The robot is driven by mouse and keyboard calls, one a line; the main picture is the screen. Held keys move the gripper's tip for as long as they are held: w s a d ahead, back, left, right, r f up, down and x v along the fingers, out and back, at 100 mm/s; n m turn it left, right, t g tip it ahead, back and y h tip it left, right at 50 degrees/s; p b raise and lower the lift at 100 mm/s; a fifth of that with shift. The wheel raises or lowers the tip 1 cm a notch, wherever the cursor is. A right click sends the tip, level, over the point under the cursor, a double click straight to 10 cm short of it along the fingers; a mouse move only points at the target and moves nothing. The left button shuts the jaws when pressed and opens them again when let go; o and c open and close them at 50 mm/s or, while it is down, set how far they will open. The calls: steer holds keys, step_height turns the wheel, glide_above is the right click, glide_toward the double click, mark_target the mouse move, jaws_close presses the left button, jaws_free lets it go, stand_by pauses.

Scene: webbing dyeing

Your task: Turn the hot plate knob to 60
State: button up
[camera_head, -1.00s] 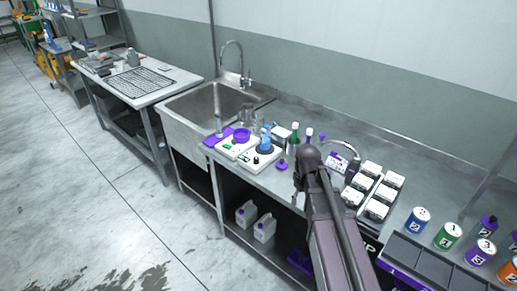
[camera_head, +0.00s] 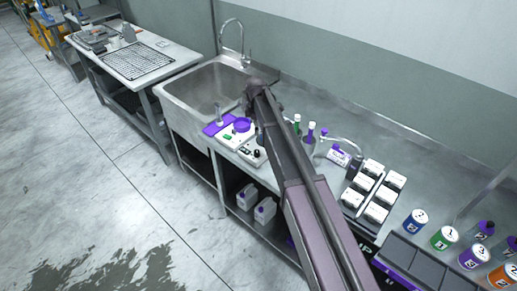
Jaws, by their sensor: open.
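The hot plate (camera_head: 250,152) is a white unit on the steel counter, right of a white scale-like unit (camera_head: 229,137) with a purple dish. My arm crosses in front of it and hides its right and rear part, with the blue vessel on top. A small dark spot on its front face, likely the knob (camera_head: 257,154), shows beside my arm. The knob's setting is too small to read. My gripper is not visible; only my arm's links and a dark joint show, with the joint above the counter near the sink's right edge.
A sink (camera_head: 205,100) with a tall faucet (camera_head: 232,38) lies to the left. Green- and purple-marked bottles (camera_head: 310,135) stand just right of my arm. White jugs (camera_head: 265,210) sit on the shelf below.

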mark_target(257, 151)
steer(key=shift+f, duration=0.15)
step_height(257, 151, down, 14)
steer(key=b, duration=1.3)
steer(key=shift+r+b, duration=0.25)
steer(key=shift+b, duration=0.15)
jaws_close()
stand_by(0.3)
